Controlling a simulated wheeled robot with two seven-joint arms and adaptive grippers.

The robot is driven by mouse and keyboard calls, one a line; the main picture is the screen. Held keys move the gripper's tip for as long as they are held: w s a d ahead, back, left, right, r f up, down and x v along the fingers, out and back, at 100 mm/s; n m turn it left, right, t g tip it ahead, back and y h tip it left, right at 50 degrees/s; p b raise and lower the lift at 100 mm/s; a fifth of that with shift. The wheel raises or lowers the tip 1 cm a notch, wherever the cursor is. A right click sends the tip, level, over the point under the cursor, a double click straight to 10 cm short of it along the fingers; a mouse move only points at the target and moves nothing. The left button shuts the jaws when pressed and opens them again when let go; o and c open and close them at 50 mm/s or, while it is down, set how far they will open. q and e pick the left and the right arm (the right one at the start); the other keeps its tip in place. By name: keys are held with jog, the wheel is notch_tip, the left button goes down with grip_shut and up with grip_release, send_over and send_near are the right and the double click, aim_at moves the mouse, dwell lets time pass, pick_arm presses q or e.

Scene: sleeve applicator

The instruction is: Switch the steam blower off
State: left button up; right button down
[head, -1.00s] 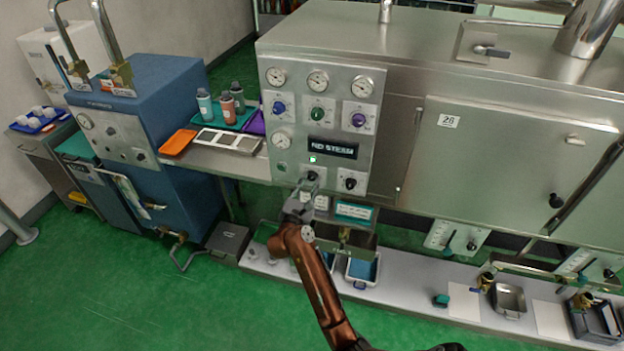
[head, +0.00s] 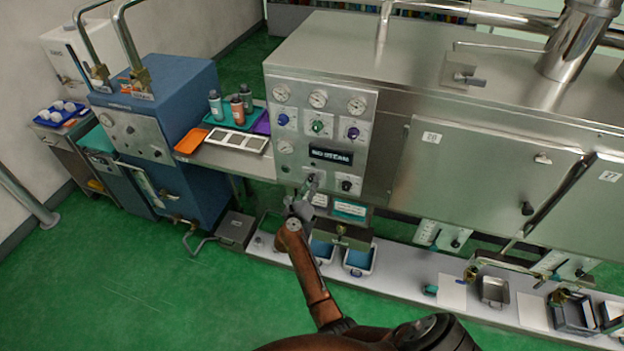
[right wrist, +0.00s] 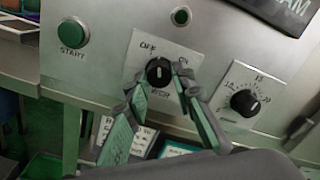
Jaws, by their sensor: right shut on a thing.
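The blower's rotary switch is a round black knob (right wrist: 158,71) on a white plate marked OFF at left and ON at right, in the right wrist view. Its white pointer line looks roughly upright, between the two marks. My right gripper (right wrist: 160,88) has one finger on each side of this knob and is shut on it. In the head view my right gripper (head: 305,189) is at the lower part of the steel control panel (head: 363,124) and partly covers the knob. A small round lamp (right wrist: 181,16) above the plate looks dull and unlit. My left gripper is not in view.
A green START button (right wrist: 73,33) is left of the switch. A black dial (right wrist: 244,102) with a number scale is to the right. A dark display (head: 330,155) reads NO STEAM. Below the panel is a shelf with blue-lined trays (head: 359,259). Green floor is clear in front.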

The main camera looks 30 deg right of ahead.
jog(key=shift+r+n+p, duration=0.1)
jog(key=shift+n+p, duration=1.65)
jog(key=shift+n, duration=0.45)
jog(key=c, duration=1.7)
grip_release()
jog(key=shift+o, duration=0.2)
